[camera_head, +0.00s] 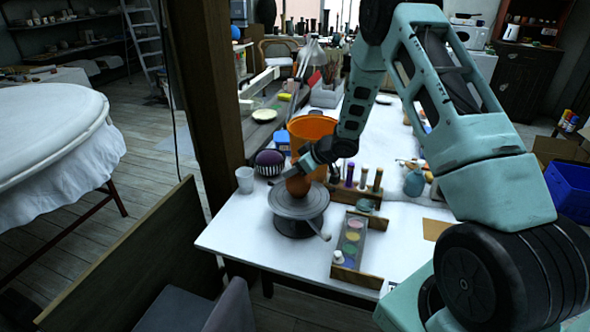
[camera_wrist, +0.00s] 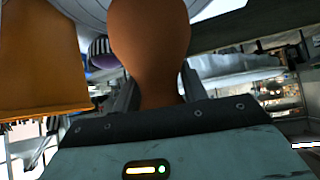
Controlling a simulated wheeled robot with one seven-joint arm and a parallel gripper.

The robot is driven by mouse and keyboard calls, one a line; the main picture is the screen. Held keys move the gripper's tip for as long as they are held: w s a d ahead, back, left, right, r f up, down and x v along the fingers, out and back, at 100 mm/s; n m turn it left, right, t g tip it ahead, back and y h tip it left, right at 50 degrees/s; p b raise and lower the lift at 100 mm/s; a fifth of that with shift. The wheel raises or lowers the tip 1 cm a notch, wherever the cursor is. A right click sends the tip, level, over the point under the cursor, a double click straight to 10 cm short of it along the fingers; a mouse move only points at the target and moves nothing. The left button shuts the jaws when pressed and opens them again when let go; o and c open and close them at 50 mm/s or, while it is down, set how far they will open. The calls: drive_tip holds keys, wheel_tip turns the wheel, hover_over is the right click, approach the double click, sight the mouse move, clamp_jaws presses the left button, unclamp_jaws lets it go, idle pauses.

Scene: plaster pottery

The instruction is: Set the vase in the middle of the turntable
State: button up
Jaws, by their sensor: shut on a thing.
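The vase (camera_head: 298,186) is orange-brown and rounded, and it shows over the middle of the turntable in the head view. It fills the upper middle of the wrist view (camera_wrist: 150,45). My gripper (camera_head: 312,166) is shut on the vase, with one finger on each side of it in the wrist view (camera_wrist: 155,90). The turntable (camera_head: 283,206) is a grey round disc on a dark base, near the front left of the white table. I cannot tell whether the vase's bottom touches the disc.
A large orange bucket (camera_head: 312,128) stands just behind the turntable. A white cup (camera_head: 245,180) and a striped dark ball (camera_head: 269,162) are to the left. A wooden rack with bottles (camera_head: 363,178) and a paint tray (camera_head: 352,240) are to the right. A wooden post (camera_head: 207,90) stands left.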

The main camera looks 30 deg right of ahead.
drive_tip(key=shift+f, duration=0.2)
drive_tip(key=shift+f, duration=0.3)
drive_tip(key=o, duration=1.2)
